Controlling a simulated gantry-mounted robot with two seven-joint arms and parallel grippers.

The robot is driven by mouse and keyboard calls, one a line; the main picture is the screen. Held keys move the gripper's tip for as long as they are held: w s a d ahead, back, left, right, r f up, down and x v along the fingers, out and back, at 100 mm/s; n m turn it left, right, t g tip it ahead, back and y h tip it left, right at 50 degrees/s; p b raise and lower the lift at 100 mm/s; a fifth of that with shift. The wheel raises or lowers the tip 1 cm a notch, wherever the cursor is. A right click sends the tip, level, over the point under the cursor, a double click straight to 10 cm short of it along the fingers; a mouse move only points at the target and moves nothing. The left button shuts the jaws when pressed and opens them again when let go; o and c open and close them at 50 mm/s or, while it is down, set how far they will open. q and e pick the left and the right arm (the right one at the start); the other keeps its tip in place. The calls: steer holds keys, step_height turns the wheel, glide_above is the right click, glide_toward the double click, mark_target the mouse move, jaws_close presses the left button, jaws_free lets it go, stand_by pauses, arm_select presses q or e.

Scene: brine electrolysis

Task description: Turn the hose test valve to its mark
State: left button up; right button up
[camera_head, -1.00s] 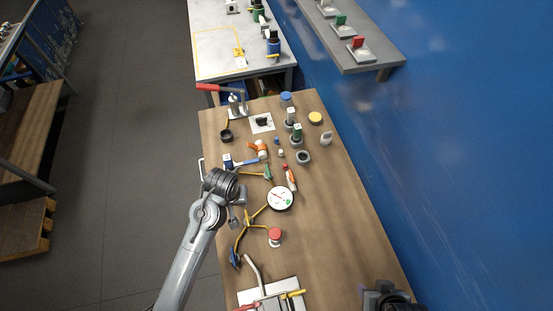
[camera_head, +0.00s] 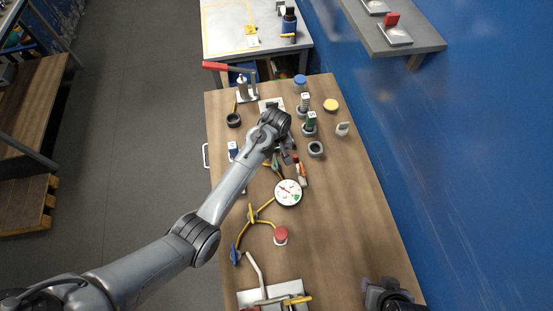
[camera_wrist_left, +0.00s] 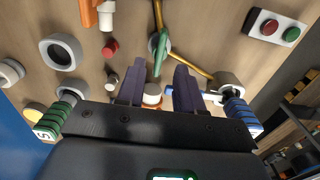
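A green handle (camera_head: 276,164) sits on a yellow hose line beside the round white gauge (camera_head: 288,192). It looks like the hose test valve, but its mark is too small to make out. The green handle also shows in the left wrist view (camera_wrist_left: 161,47), ahead of the fingers. My left gripper (camera_head: 288,157) hangs over the middle of the bench, close to the green handle and partly covering nearby parts. In the left wrist view its two fingers (camera_wrist_left: 158,88) are apart, with a white and orange part visible between them. My right gripper (camera_head: 388,294) shows only partly at the bottom right.
A red button (camera_head: 281,236) stands below the gauge. A blue wall borders the right.

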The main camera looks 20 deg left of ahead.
mark_target(276, 161)
arm_select(q)
steer(key=shift+f, duration=2.45)
jaws_close()
